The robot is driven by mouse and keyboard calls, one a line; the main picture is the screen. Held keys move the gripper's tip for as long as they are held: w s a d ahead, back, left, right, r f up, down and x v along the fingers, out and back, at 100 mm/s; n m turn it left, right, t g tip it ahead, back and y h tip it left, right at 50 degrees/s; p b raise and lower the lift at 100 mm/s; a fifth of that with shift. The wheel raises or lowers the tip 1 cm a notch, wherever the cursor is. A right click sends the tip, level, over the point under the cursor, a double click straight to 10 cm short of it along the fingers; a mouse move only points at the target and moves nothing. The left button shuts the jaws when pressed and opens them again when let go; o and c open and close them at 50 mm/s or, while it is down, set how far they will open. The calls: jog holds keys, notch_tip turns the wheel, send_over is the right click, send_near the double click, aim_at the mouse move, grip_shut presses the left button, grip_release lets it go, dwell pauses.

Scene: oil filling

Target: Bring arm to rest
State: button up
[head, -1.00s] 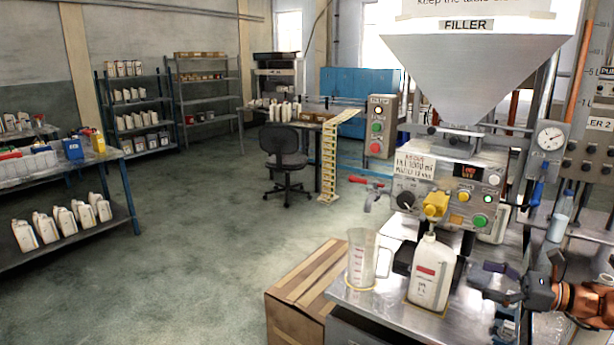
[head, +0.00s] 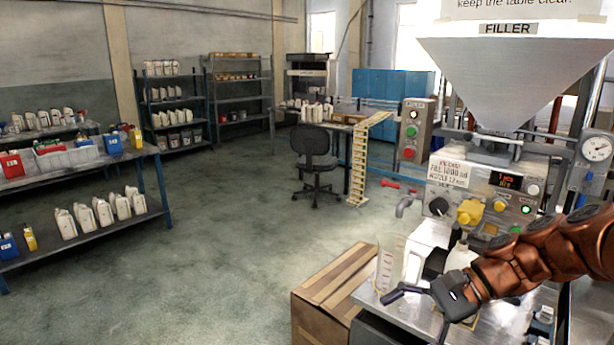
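My gripper (head: 414,316) is in the lower right of the head view, in front of the filler table. Its two dark fingers are spread apart and nothing shows between them. My orange-brown arm comes in from the right edge. The white bottle (head: 460,257) stands under the yellow nozzle (head: 470,212) of the filler (head: 487,195). My arm and gripper hide most of the bottle, and I cannot tell whether they touch it. The clear measuring jug (head: 388,262) stands to its left, just behind the gripper.
A cardboard box (head: 330,285) stands on the floor left of the filler table (head: 395,325). A blue-legged shelf bench (head: 100,235) with white bottles is at the left. A black chair (head: 315,155) is farther back. The floor between is clear.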

jog(key=s+a+f+n+g+h, duration=0.1)
jog(key=s+a+f+n+h, duration=0.15)
jog(key=s, duration=0.45)
jog(key=s+a+f+n+g+h, duration=0.1)
jog(key=s+a+f+n+h, duration=0.1)
jog(key=s+n+h, duration=0.3)
jog(key=s+d+f+n+h, duration=0.1)
jog(key=s+d+n+h, duration=0.1)
jog(key=s, duration=0.3)
jog(key=s+d+f+n+t+h, duration=0.1)
jog(key=s+d+f+n+h, duration=0.1)
jog(key=s+d, duration=0.2)
jog(key=shift+s+d+p, duration=0.15)
jog(key=shift+s+p, duration=0.15)
jog(key=shift+s, duration=0.65)
dwell(0.4)
